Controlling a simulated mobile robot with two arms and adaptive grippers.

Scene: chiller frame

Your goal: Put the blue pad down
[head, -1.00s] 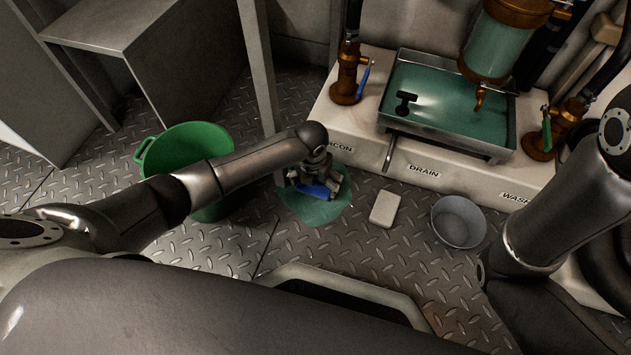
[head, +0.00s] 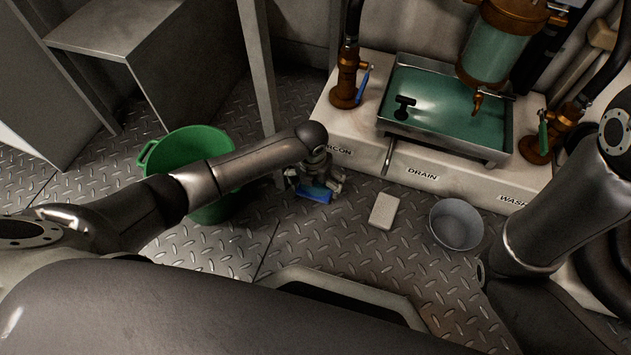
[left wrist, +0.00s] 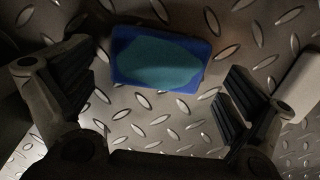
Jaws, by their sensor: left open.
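The blue pad (head: 314,193) lies on the metal floor under my left gripper. In the left wrist view the pad (left wrist: 160,57) is flat, with a teal patch over its upper face. My left gripper (head: 316,184) is open above it. Its two fingers stand apart in the left wrist view (left wrist: 158,98), with the pad ahead of the gap and bare floor between them. The fingers appear clear of the pad. My right arm shows at the right of the head view, but its gripper is out of view.
A green bucket (head: 208,205) stands left of the gripper, under my left arm. A pale block (head: 384,211) and a grey bucket (head: 456,223) are to its right. A basin (head: 440,140) with teal liquid sits on the plinth behind. The floor around the pad is clear.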

